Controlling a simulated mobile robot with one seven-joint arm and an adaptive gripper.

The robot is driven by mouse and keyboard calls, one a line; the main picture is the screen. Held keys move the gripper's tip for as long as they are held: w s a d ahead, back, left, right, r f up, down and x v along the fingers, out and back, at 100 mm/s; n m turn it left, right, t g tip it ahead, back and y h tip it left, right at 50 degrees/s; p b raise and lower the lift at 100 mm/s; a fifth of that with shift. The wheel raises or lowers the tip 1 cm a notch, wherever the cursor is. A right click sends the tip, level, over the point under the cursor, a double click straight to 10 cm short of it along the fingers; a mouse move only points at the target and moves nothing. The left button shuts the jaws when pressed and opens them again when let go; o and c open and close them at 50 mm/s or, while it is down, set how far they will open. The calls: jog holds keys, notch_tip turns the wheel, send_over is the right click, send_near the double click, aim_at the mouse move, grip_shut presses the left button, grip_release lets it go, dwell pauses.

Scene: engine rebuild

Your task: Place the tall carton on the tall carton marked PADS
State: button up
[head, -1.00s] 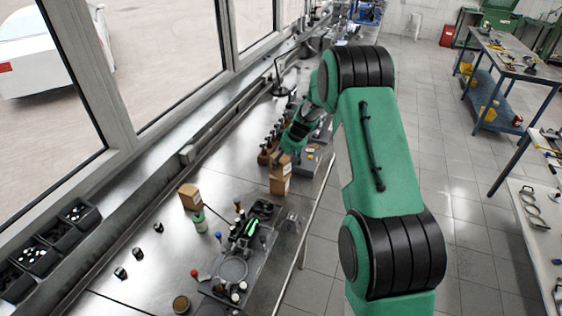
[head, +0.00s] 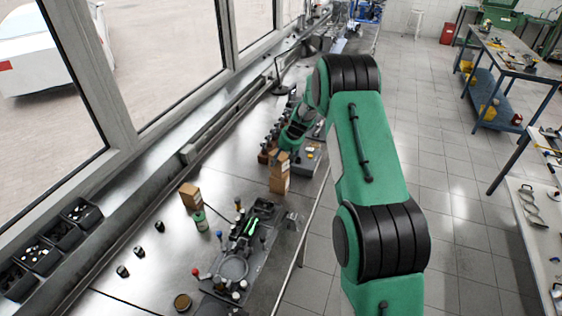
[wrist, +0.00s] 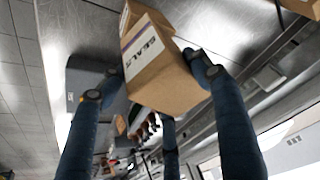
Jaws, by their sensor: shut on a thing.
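My gripper (wrist: 153,76) is shut on a tall brown carton marked SEALS (wrist: 165,75), with fingers on both sides of it in the wrist view. In the head view this carton (head: 279,160) is directly above another tall carton (head: 279,184) on the bench, and the two look lined up. I cannot tell whether they touch. Part of a brown carton (wrist: 127,17) shows behind the held one in the wrist view. The lower carton's marking cannot be read. My gripper's fingers are small and partly hidden in the head view.
Another brown carton (head: 190,196) stands to the left on the bench (head: 150,200), beside a green bottle (head: 201,221). A dark tray with tools (head: 235,262) lies in front.

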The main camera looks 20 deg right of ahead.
jog(key=shift+f, duration=0.95)
jog(key=shift+f, duration=0.15)
jog(key=o, duration=1.4)
jog(key=shift+r, duration=0.25)
jog(key=shift+d+r, duration=0.1)
jog(key=shift+r, duration=0.1)
jog(key=b+v, duration=0.2)
jog(key=v, duration=0.9)
jog(key=shift+s+r, duration=0.15)
jog(key=shift+r, duration=0.05)
